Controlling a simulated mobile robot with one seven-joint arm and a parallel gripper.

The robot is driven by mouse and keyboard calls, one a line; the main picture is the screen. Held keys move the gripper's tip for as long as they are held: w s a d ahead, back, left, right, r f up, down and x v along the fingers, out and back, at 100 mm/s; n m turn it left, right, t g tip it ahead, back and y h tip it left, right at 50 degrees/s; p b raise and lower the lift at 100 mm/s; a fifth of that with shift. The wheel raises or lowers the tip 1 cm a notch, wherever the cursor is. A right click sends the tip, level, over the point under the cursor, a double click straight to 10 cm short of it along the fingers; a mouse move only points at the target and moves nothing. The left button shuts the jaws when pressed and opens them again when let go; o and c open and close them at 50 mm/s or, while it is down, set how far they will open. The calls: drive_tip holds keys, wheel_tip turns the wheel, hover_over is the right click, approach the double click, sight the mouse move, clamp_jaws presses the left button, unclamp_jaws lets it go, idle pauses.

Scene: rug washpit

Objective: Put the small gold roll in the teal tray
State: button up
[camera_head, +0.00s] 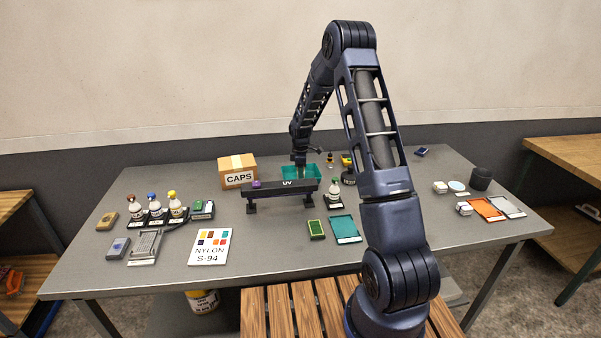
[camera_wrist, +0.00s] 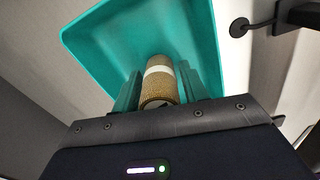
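The small gold roll (camera_wrist: 158,88), with a pale band around it, sits between the two fingers of my gripper (camera_wrist: 157,88) in the wrist view. The fingers press close on both its sides, so my gripper looks shut on it. The teal tray (camera_wrist: 100,38) fills the view behind the roll, and its inside looks empty where it shows. In the head view the teal tray (camera_head: 314,171) is at the back middle of the table, with my gripper (camera_head: 300,163) over it. I cannot make out the roll in the head view.
A dark raised bar marked UV (camera_head: 270,190) stands just in front of the tray. A flat teal-and-white tray (camera_head: 345,229) lies nearer the front. The table's front middle is clear.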

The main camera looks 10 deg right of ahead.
drive_tip(key=shift+o, duration=0.6)
wheel_tip(320, 180, up, 12)
drive_tip(key=shift+r, duration=0.15)
drive_tip(key=s+d+r+m+t, duration=0.1)
drive_tip(key=s+d+r+m, duration=0.25)
drive_tip(key=s+r, duration=0.65)
drive_tip(key=s+d+r+m+t, duration=0.1)
drive_tip(key=s+d+r+m, duration=0.25)
drive_tip(key=s+r, duration=0.6)
drive_tip(key=s+d+r+m+t, duration=0.1)
drive_tip(key=s+m, duration=0.3)
drive_tip(key=s, duration=0.9)
drive_tip(key=s+d+r+m+t, duration=0.1)
drive_tip(key=s+m, duration=0.4)
drive_tip(key=s, duration=0.9)
drive_tip(key=shift+d+t, duration=0.3)
drive_tip(key=shift+d, duration=0.25)
